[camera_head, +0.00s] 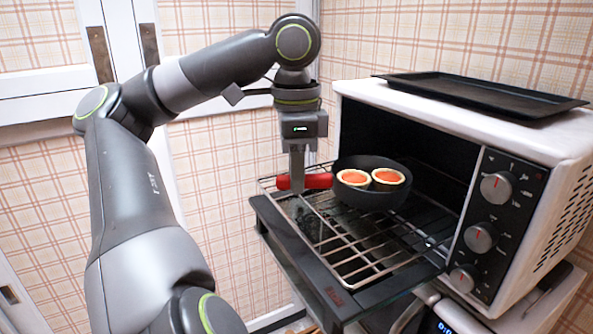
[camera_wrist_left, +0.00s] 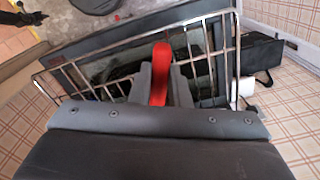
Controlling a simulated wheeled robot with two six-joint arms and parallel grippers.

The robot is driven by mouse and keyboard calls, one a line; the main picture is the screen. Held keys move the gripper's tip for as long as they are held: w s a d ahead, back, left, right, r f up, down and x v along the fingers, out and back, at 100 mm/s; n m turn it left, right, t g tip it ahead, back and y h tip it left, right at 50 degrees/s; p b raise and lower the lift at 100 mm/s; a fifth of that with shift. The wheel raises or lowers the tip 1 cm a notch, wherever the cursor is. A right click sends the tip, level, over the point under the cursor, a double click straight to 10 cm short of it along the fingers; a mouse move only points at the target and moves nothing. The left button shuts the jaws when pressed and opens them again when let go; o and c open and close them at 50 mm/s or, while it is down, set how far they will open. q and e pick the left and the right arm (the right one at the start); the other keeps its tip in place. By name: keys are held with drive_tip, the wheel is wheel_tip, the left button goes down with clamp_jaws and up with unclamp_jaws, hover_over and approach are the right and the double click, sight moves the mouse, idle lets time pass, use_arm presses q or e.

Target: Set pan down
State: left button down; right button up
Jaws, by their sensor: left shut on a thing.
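A dark round pan (camera_head: 368,193) with a red handle (camera_head: 318,181) is at the toaster oven's open mouth, over the wire rack (camera_head: 378,266). Two round pieces with orange-red tops and pale rims (camera_head: 372,179) lie in the pan. My left gripper (camera_head: 297,182) points down and is shut on the red handle. The handle also shows between the fingers in the left wrist view (camera_wrist_left: 160,75). I cannot tell whether the pan's underside touches the rack. My right gripper is not in view.
The white toaster oven (camera_head: 535,150) has its door (camera_head: 300,255) folded down and its rack pulled out. A black tray (camera_head: 480,93) lies on top. Knobs (camera_head: 480,237) line its right front. The front part of the rack is bare.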

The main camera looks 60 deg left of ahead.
use_arm(q)
drive_tip(key=shift+f, duration=0.35)
drive_tip(key=c, duration=1.3)
unclamp_jaws()
drive_tip(key=shift+r, duration=0.15)
wheel_tip(320, 180, up, 9)
drive_tip(key=p, duration=0.7)
drive_tip(key=shift+a, duration=0.15)
wheel_tip(320, 180, up, 8)
drive_tip(key=shift+r+p, duration=0.15)
drive_tip(key=shift+p, duration=0.2)
